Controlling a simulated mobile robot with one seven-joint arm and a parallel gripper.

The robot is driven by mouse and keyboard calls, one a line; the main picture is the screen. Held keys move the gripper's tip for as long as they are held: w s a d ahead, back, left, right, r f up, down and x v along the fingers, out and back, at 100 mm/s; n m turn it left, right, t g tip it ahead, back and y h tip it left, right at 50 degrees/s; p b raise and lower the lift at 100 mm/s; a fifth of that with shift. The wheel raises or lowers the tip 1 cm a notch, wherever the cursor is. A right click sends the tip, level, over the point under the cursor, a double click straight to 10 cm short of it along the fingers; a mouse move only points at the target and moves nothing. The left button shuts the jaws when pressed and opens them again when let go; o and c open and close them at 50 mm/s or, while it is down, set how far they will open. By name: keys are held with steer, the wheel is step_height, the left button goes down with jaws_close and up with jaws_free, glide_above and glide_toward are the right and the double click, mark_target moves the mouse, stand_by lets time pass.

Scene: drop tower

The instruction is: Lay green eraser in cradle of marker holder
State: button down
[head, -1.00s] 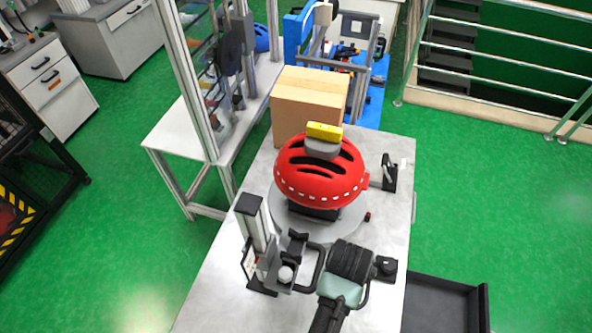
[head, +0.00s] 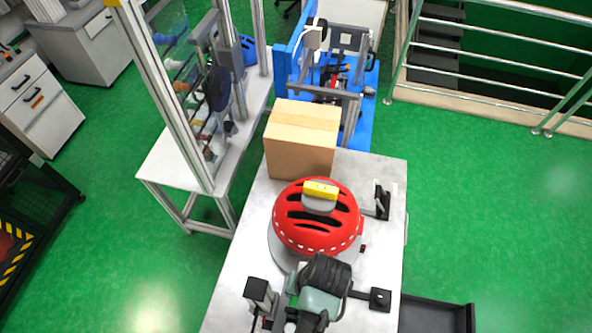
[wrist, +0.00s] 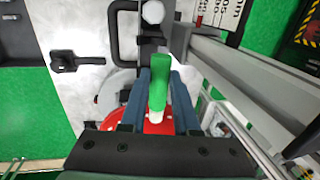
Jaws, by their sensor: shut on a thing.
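My gripper (wrist: 160,74) is shut on the green eraser (wrist: 158,92), which stands out between the two blue-grey fingers in the wrist view. In the head view my gripper (head: 293,284) is beside the near side of the red helmet, and only a sliver of green shows there. In the wrist view a dark bracket that looks like the marker holder (wrist: 150,47) lies just beyond the fingertips, with a white knob above it. The eraser appears apart from it, but the height gap cannot be told. In the head view my arm hides most of that holder.
A red helmet (head: 300,240) with a yellow level (head: 321,190) on top sits on a round plate. A dark-topped post (head: 258,290) stands left of my gripper. A cardboard box (head: 300,150) is at the back. A black clamp (head: 382,203) stands at the right.

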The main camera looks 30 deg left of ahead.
steer(key=shift+s+d, duration=0.2)
steer(key=shift+s+f, duration=0.1)
steer(key=shift+f, duration=0.15)
steer(key=f+b, duration=0.2)
steer(key=f, duration=0.1)
steer(key=shift+w+f+b, duration=0.2)
steer(key=shift+f+b, duration=0.05)
steer(key=shift+b, duration=0.05)
steer(key=shift+s+f+b, duration=0.1)
steer(key=shift+f+b, duration=0.35)
steer(key=shift+f, duration=0.45)
steer(key=shift+f, duration=0.15)
steer(key=c, duration=0.6)
jaws_free()
